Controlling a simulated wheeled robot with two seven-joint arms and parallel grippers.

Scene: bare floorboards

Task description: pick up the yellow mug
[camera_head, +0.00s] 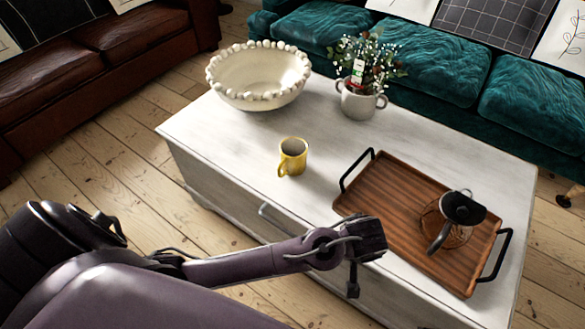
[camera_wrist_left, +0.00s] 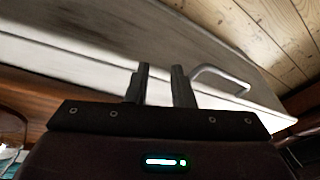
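The yellow mug (camera_head: 292,157) stands upright on the white chest-like table (camera_head: 222,140), left of the wooden tray. Its handle points toward the lower left, and it looks empty. My left gripper (camera_head: 358,272) is at the near side of the table, below and right of the mug in the head view and apart from it. In the left wrist view my left gripper (camera_wrist_left: 160,74) shows two dark fingers with a clear gap and nothing between them. The mug does not show in the wrist view. My right gripper is not in view.
A wooden tray (camera_head: 380,191) with black handles holds a glass pot (camera_head: 455,218). A beaded white bowl (camera_head: 259,76) and a potted plant (camera_head: 361,88) stand farther back. A metal handle (camera_wrist_left: 220,78) juts from the table's side. The tabletop around the mug is clear.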

